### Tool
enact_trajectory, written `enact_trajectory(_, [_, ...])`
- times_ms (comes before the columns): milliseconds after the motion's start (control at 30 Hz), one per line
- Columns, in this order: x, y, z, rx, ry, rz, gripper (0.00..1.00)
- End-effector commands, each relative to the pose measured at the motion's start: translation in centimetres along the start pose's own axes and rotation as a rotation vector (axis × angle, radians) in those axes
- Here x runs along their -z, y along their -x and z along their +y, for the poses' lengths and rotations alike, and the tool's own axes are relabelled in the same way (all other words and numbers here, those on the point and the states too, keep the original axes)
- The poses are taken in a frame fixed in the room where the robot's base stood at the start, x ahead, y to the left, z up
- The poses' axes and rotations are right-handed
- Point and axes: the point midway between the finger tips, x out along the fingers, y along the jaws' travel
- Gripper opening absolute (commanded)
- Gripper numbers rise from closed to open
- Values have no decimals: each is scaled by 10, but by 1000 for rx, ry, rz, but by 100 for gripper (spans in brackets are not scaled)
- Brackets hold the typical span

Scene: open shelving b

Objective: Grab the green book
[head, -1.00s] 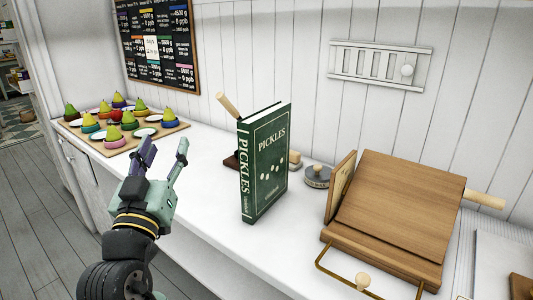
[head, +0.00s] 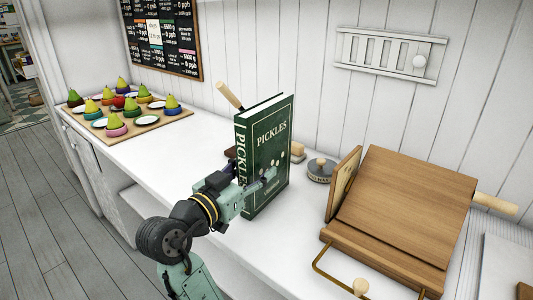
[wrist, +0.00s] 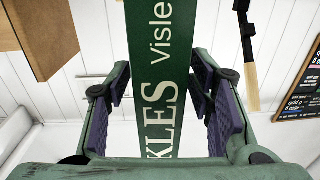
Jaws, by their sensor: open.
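The green book (head: 268,150), titled PICKLES, stands upright on the white counter in the head view. Its spine (wrist: 158,70) fills the middle of the wrist view, between my two fingers. My gripper (head: 258,183) is open at the lower part of the book, with one finger showing in front of the cover. In the wrist view my gripper (wrist: 160,105) has a purple-padded finger on each side of the spine, with a visible gap on both sides. The lower spine is hidden by my gripper in the head view.
A wooden stand (head: 400,215) is to the right of the book on the counter. A round grey object (head: 321,170) and a wooden-handled tool (head: 229,95) are behind it. A board with pears and plates (head: 130,120) lies at the left. Clear counter (head: 190,150) lies between.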

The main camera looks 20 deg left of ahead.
Motion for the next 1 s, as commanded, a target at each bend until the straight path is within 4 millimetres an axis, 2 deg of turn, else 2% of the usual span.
enact_trajectory(100, [1, -20, 1, -4, 2, -1, 48])
enact_trajectory(200, [0, -29, 0, -2, 0, 0, 48])
enact_trajectory(467, [-1, -32, 0, 0, 0, 0, 48])
enact_trajectory(1000, [-1, -32, 0, 0, 0, 0, 14])
